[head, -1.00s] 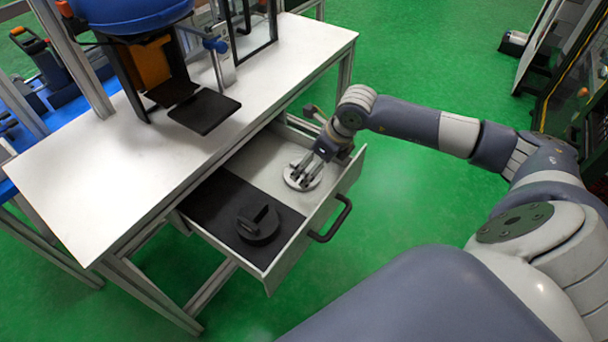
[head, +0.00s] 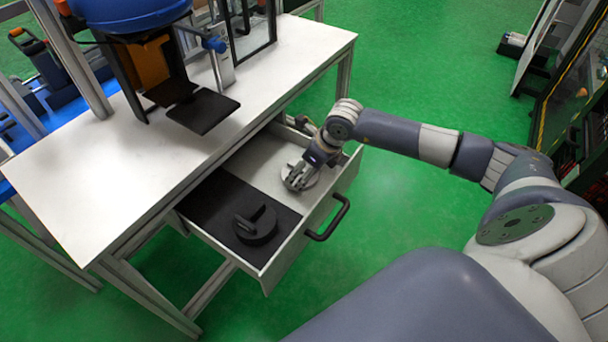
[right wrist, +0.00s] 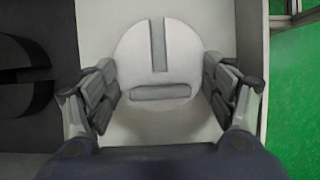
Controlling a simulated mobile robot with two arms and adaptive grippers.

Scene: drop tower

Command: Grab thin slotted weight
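The thin slotted weight is a flat light-grey disc (right wrist: 178,62) with a dark slot. It lies on the light floor of the open drawer and also shows in the head view (head: 311,180), partly covered by my fingers. A raised grey bar crosses the disc on its near side in the right wrist view. My right gripper (right wrist: 160,98) is open, with one finger on each side of the disc and bar; it also shows low over the disc in the head view (head: 297,176). I cannot tell whether the fingers touch it. My left gripper is not in view.
A thicker black slotted weight (head: 257,226) sits on the dark mat in the drawer's nearer half; it also shows at the left in the right wrist view (right wrist: 22,88). The drawer front (head: 318,222) with its black handle (head: 328,222) and the white tabletop (head: 100,178) bound the space.

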